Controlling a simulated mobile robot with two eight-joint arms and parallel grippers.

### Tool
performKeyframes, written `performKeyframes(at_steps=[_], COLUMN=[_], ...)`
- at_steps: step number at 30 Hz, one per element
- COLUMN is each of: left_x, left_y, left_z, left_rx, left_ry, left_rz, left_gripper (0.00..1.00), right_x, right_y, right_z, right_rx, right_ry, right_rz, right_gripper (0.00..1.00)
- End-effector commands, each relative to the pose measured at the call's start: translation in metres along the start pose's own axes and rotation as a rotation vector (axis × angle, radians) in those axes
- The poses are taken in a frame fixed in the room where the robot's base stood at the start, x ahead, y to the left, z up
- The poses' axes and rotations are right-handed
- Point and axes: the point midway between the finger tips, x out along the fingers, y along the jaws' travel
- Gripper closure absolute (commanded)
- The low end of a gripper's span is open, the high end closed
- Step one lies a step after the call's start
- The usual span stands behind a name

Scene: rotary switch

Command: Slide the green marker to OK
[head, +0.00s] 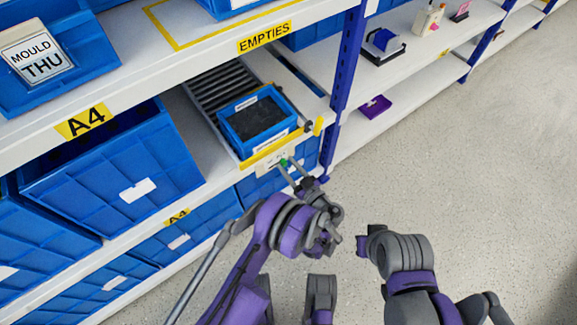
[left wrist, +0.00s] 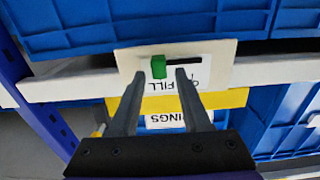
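A pale plate with a dark horizontal slot (left wrist: 187,60) is fixed to the white shelf edge. The green marker (left wrist: 158,67) sits at the slot's left end in the left wrist view, where the lettering is upside down. "FILL" reads below it; the lettering to the right is partly covered by a finger. In the head view the marker (head: 284,162) is small at the plate (head: 268,164). My left gripper (left wrist: 159,73) is open, its two fingers on either side of the marker, with visible gaps. It also shows in the head view (head: 288,163). My right gripper (head: 363,245) is away from the shelf; its fingers are unclear.
A blue tray (head: 289,119) with dark contents stands on rollers above the plate. Blue bins (head: 115,170) fill the shelves to the left. A blue rack post (head: 346,60) stands right of the plate. The grey floor (head: 460,180) is clear on the right.

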Motion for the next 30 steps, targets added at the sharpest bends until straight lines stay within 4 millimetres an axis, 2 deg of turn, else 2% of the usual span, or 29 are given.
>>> performKeyframes(at_steps=[1,7,30], left_x=[-0.0002,-0.0003,-0.0007], left_y=[0.0000,0.0001,0.0002], left_z=[0.0000,0.0001,0.0003], left_rx=[0.000,0.000,0.000], left_ry=[0.000,0.000,-0.001], left_rz=[0.000,0.000,0.001], left_gripper=[0.64,1.00,1.00], right_x=[0.0000,0.0000,0.0000], right_y=[0.0000,0.0000,0.0000], right_z=[0.0000,0.0000,0.0000], right_rx=[0.000,0.000,0.000], right_ry=[0.000,0.000,0.000], right_rz=[0.000,0.000,0.000], right_gripper=[1.00,1.00,1.00])
